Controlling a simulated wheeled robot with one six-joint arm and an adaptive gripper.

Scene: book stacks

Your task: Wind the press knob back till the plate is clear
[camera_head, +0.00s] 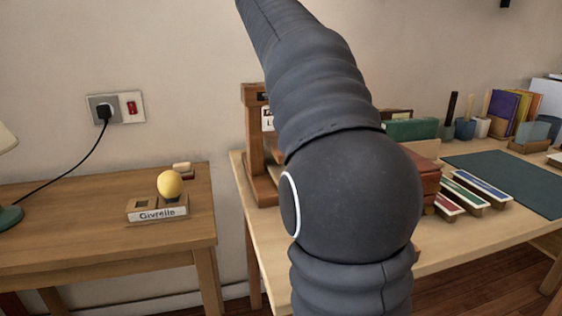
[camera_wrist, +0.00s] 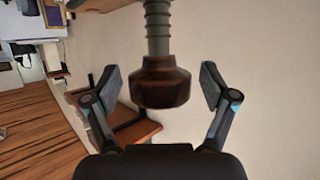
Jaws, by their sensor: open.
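The press knob (camera_wrist: 160,88) is a dark brown, faceted knob on a grey threaded screw (camera_wrist: 158,30) in the wrist view. My gripper (camera_wrist: 162,80) is open, with one finger on each side of the knob and a visible gap on both sides. In the head view, a wooden frame (camera_head: 250,135), which looks like the press, stands at the left end of the right-hand table. My arm hides most of it, and my gripper is hidden there too. I cannot make out the press plate in either view.
A floor gap separates the tables.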

